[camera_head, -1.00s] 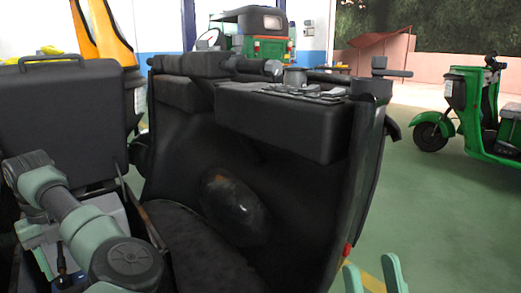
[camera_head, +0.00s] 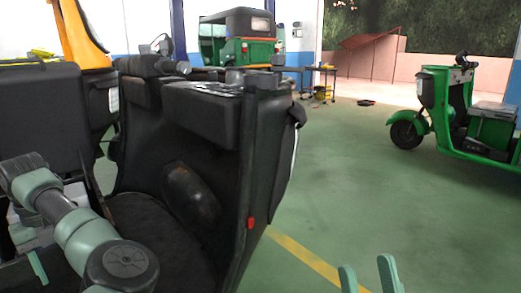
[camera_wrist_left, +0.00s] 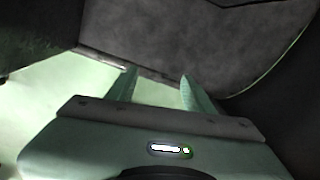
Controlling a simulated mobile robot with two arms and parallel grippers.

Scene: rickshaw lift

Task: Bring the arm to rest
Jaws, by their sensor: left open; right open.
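My left arm (camera_head: 75,230) comes in at the lower left of the head view, bent beside the black front of a rickshaw (camera_head: 215,165). Its gripper is not clear there. In the left wrist view, the left gripper (camera_wrist_left: 158,88) has two green fingers apart with nothing between them. Behind them are dark panels and a pale green surface. My right gripper (camera_head: 368,276) shows only its two green fingertips at the bottom edge of the head view, apart and empty, over the green floor. The rest of the right arm is out of view.
The black rickshaw is close in front and to the left. A green three-wheeler (camera_head: 470,115) stands at the right, and another rickshaw (camera_head: 240,40) at the back. A small table (camera_head: 318,80) stands behind. The green floor (camera_head: 345,165) right of the black rickshaw is clear.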

